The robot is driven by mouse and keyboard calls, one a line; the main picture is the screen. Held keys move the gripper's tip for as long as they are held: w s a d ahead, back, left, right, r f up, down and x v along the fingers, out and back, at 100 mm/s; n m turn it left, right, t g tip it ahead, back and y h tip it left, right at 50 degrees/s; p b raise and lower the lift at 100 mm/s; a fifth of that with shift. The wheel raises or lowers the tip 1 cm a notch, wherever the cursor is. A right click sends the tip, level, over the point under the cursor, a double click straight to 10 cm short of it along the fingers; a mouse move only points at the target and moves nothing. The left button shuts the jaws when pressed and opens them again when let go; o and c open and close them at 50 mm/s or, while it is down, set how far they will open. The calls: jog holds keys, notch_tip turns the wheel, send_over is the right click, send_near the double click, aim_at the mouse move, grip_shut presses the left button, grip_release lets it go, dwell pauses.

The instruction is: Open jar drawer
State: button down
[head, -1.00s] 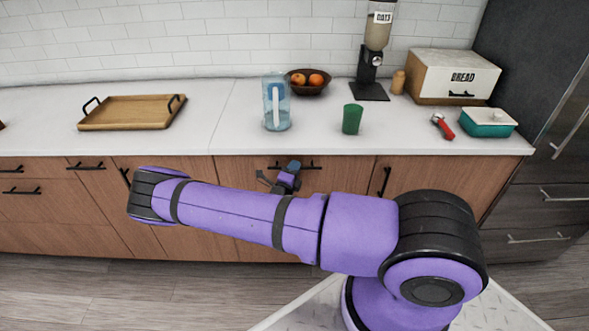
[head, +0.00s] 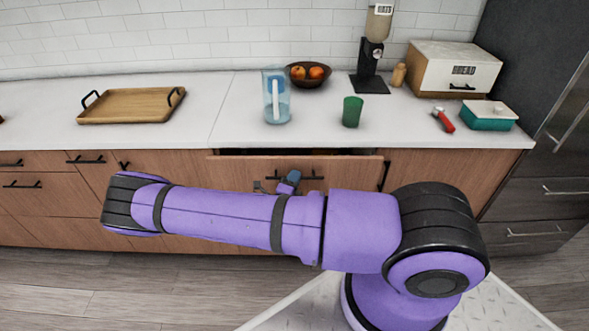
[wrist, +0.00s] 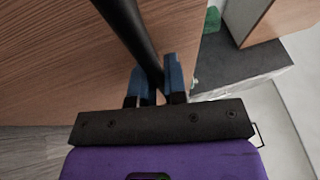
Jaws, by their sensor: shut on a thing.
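The drawer (head: 345,168) in the wooden cabinet below the counter stands partly open, with a dark gap along its top edge. Its black bar handle (head: 310,178) is on the front. My gripper (head: 289,180) is at the handle, partly hidden behind my purple arm. In the wrist view my gripper's blue fingers (wrist: 158,82) are shut around the black handle (wrist: 133,30), which runs across the wooden drawer front (wrist: 60,60). What lies inside the drawer is mostly hidden.
On the white counter (head: 235,125) stand a blue pitcher (head: 277,100), a green cup (head: 352,112), a fruit bowl (head: 297,82), a wooden tray (head: 130,108) and a bread box (head: 430,75). A dark fridge (head: 520,80) is at the right. Floor is free at the left.

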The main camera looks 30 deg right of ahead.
jog(key=s+a, duration=1)
jog(key=s, duration=0.5)
jog(key=shift+s+a, duration=0.2)
jog(key=shift+s, duration=0.05)
jog(key=c, duration=1.2)
grip_release()
jog(key=v, duration=1)
jog(key=shift+s+a+f, duration=0.15)
jog(key=shift+s+a, duration=0.05)
jog(key=shift+a, duration=0.1)
